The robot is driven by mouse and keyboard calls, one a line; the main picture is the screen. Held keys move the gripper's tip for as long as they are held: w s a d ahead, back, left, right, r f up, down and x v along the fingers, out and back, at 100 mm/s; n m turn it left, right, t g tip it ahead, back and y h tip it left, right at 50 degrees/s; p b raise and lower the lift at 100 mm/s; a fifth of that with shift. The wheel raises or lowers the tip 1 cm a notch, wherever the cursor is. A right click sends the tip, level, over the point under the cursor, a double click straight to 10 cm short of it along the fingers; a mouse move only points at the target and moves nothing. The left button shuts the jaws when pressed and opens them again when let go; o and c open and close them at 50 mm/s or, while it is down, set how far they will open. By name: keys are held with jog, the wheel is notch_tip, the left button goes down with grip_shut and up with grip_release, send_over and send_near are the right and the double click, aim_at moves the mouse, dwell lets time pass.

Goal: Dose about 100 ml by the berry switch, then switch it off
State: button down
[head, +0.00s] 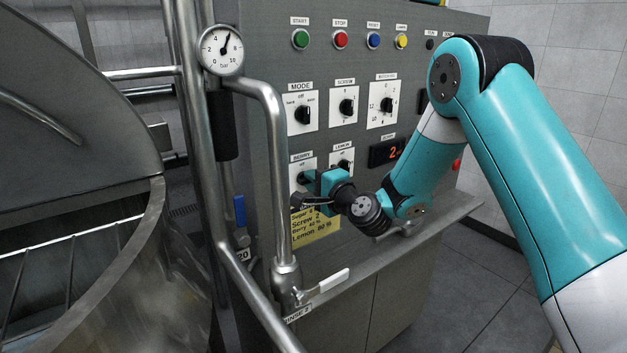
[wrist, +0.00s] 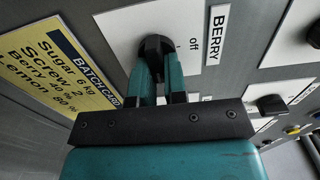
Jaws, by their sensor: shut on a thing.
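The berry switch is a black knob (wrist: 155,46) on a white plate labelled BERRY, with "off" marked beside it in the wrist view. My gripper (wrist: 160,75) is shut on this knob, a teal finger on each side. Which mark the knob points to cannot be told. In the head view my gripper (head: 310,180) reaches the berry plate (head: 302,162) and hides most of it.
A yellow batch card (wrist: 48,58) lists sugar, screw, berry and lemon. The lemon switch (head: 345,164) sits right of the berry plate. Mode (head: 303,114) and screw knobs (head: 347,107) are above. A steel pipe (head: 279,190) with a white-handled valve stands close left; a mixing vessel (head: 150,225) is further left.

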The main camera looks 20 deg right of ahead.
jog(key=c, duration=1.2)
grip_release()
jog(key=shift+o, duration=0.2)
jog(key=shift+s+f, duration=0.1)
jog(key=b+v, duration=1.7)
jog(key=shift+s, duration=0.2)
